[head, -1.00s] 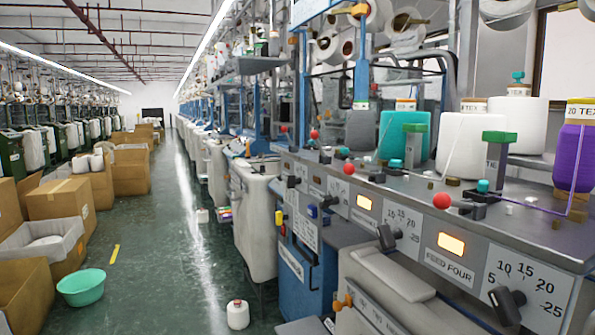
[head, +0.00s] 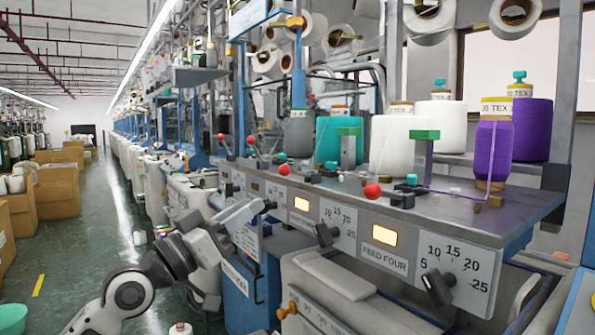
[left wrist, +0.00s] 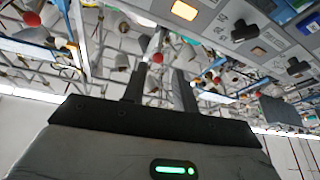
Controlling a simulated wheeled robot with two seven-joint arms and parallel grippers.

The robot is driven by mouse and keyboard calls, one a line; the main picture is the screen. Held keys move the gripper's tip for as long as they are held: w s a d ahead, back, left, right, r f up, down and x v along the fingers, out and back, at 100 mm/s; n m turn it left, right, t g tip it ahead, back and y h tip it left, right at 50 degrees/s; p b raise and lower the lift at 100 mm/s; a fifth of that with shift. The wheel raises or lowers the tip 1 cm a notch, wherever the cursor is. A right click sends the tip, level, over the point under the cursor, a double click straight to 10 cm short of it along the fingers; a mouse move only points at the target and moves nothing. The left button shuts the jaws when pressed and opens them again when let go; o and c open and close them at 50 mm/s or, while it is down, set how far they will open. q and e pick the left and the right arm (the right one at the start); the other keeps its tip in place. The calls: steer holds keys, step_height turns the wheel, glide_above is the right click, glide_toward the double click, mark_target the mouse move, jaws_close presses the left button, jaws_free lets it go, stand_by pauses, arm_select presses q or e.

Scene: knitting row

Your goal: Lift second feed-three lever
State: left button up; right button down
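A row of levers with red ball ends runs along the machine's top. The nearest red-ball lever (head: 372,191) stands above the FEED FOUR label (head: 383,261). Another red-ball lever (head: 283,169) is farther back, above the lit window (head: 301,204) of the unit before it; its label is not readable. My left gripper (head: 268,205) is in front of the panel, below and left of that second ball. In the left wrist view its two fingers (left wrist: 160,88) are apart with nothing between them; a red ball (left wrist: 157,57) shows beyond. My right gripper is out of view.
Black dial knobs (head: 438,287) stick out from the panel front. Green-topped posts (head: 424,136) and yarn cones, including a purple one (head: 493,150), stand on the top. A blue cabinet (head: 240,290) is below.

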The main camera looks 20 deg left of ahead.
mark_target(298, 173)
arm_select(q)
steer(key=p+x, duration=0.3)
steer(key=x, duration=1)
